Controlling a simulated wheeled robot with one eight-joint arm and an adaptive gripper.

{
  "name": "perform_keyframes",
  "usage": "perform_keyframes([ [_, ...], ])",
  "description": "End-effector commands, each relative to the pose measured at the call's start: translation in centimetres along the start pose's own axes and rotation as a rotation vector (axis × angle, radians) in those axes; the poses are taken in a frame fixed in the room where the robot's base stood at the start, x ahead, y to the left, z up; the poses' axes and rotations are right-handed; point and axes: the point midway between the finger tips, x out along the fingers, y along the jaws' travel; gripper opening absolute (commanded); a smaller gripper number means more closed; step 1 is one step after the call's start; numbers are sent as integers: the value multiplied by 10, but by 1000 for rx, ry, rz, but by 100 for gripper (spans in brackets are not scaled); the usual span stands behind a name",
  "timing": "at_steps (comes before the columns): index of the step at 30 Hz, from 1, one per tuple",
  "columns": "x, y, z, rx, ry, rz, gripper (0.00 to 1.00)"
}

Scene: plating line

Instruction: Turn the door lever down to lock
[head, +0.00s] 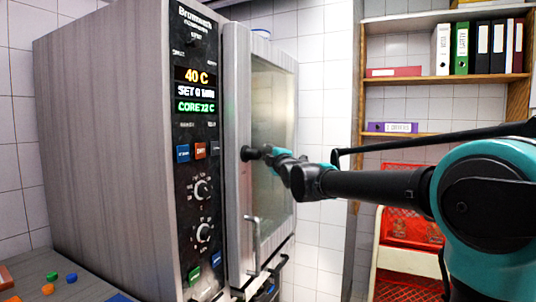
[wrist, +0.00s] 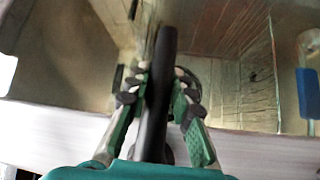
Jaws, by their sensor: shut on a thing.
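The oven door (head: 272,130) is a tall glass pane in a steel frame and looks closed. Its black lever (head: 247,153) sits about midway up the door frame, and only its near end shows in the head view. My gripper (head: 275,155) is at the lever. In the wrist view the lever (wrist: 165,50) is a dark bar running between the green and black fingers of my gripper (wrist: 160,85), which are shut on it. The fingers hide part of the lever, so its exact angle is hard to tell in the head view.
The oven's control panel (head: 197,150) with lit displays and knobs stands left of the door. A metal handle (head: 252,240) is below the lever. A counter (head: 60,275) with small coloured pieces is lower left. Shelves with binders (head: 440,50) and red crates (head: 410,228) stand right.

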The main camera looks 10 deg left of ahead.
Motion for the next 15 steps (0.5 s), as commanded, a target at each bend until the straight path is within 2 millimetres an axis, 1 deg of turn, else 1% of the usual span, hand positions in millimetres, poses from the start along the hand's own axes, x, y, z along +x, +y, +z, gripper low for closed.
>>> perform_keyframes([
  [8, 0, -1, 0, 8, -2, -9, 0],
  [15, -1, -7, 0, 60, -15, -60, 0],
])
